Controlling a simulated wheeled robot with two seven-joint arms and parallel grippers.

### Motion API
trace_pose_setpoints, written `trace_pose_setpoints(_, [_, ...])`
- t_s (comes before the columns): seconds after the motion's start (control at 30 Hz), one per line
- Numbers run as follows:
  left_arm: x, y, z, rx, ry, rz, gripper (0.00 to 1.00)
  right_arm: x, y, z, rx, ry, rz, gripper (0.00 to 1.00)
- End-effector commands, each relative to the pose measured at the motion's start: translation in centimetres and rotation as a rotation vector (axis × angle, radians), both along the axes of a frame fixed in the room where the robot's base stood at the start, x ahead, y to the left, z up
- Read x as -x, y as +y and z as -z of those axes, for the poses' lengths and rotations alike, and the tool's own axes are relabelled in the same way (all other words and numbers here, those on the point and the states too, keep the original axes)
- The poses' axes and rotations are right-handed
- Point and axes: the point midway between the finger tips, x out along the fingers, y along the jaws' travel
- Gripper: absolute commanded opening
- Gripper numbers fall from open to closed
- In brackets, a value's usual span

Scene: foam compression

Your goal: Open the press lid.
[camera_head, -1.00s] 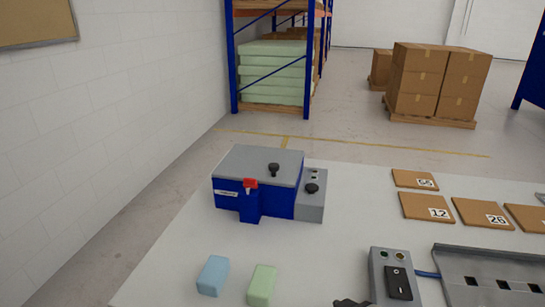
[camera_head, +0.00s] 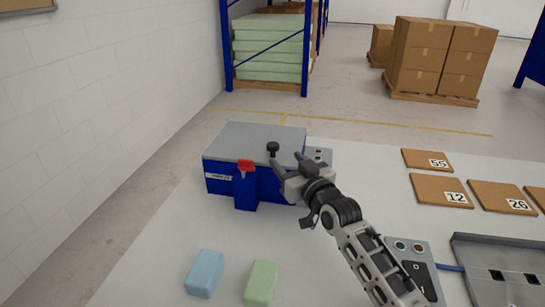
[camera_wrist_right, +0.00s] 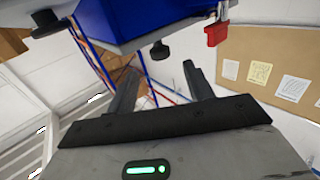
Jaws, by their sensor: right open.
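The press (camera_head: 222,182) is a blue box with a flat grey lid (camera_head: 235,138), which lies shut on it. A black knob (camera_head: 272,148) stands on the lid. A red latch piece (camera_head: 245,166) sits at the front; it also shows in the right wrist view (camera_wrist_right: 216,34). My right gripper (camera_head: 285,158) is open and empty at the lid's front right corner, its fingers beside the knob. In the right wrist view, a black knob (camera_wrist_right: 158,50) appears just beyond the gap between the fingertips (camera_wrist_right: 161,68). My left gripper is out of view.
My right arm partly hides the grey control box beside the press. A blue foam block (camera_head: 205,274) and a green one (camera_head: 261,283) lie in front. Numbered brown boards (camera_head: 435,188), a switch box (camera_head: 420,265) and a metal tray (camera_head: 500,265) are at right.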

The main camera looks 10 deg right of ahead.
Motion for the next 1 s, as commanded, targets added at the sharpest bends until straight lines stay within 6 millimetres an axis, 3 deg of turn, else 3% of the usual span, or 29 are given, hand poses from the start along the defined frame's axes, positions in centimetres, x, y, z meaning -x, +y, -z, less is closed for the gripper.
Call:
trace_pose_setpoints(0.03, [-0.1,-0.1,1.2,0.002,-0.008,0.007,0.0,-1.2,0.5,0.7,-0.002,-0.005,-0.001,0.52])
trace_pose_setpoints(0.4, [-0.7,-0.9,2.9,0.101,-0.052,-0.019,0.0,-6.9,2.6,0.6,0.0,-0.001,0.0,0.52])
trace_pose_setpoints(0.6, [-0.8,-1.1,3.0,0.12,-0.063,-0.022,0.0,-8.1,3.1,0.2,-0.001,0.0,-0.001,0.52])
trace_pose_setpoints(0.93, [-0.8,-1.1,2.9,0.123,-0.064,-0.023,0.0,-8.3,3.2,0.0,0.0,0.001,0.0,0.52])
trace_pose_setpoints(1.0, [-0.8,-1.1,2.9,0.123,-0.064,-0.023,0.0,-8.3,3.1,0.0,0.0,0.001,0.0,0.35])
